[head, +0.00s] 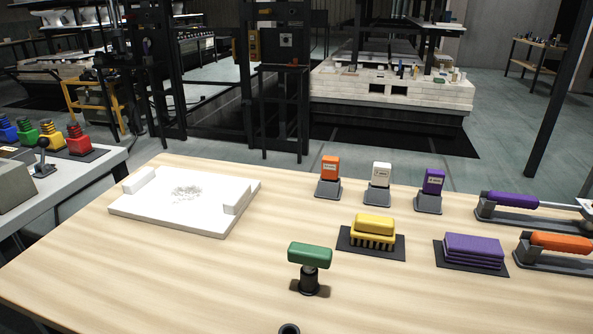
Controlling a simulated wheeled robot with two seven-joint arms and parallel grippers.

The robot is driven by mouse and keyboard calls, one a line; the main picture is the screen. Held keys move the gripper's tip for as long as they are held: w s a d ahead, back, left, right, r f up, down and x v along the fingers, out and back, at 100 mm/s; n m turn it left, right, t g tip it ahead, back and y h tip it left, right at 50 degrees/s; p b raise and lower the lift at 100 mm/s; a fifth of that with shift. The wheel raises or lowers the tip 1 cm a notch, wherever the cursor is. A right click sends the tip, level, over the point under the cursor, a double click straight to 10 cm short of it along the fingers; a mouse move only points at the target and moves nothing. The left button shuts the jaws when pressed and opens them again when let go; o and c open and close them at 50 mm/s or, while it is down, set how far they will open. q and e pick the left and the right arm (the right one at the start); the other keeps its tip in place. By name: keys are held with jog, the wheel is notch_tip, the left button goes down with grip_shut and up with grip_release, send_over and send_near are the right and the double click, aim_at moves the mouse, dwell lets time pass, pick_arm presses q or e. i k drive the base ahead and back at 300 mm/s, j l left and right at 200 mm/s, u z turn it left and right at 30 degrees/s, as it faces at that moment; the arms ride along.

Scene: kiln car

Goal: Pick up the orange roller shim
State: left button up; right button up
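An orange upright block (329,167) with a small pale label, likely the orange roller shim, stands in a grey sloped holder (328,188) at the back middle of the wooden table. The label is too small to read. An orange-handled tool (560,242) lies on a grey base at the right edge, partly cut off by the frame. Neither of my grippers shows in the head view.
A white block (381,170) and a purple block (433,181) stand in holders to the right. A yellow brush (374,226), purple stack (473,248) and green-topped tool (310,256) are nearer. A white slab (185,220) lies left. The table's (150,290) front left is clear.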

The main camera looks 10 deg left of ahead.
aim_at(330, 164)
jog(key=k+j+z, duration=0.1)
jog(key=j+z, duration=0.25)
jog(key=k+j+z, duration=0.15)
jog(key=j+z, duration=0.25)
jog(key=j, duration=0.15)
jog(key=k+j+z, duration=0.2)
jog(key=j+z, duration=0.15)
jog(key=k+j+z, duration=0.25)
jog(key=j+z, duration=0.15)
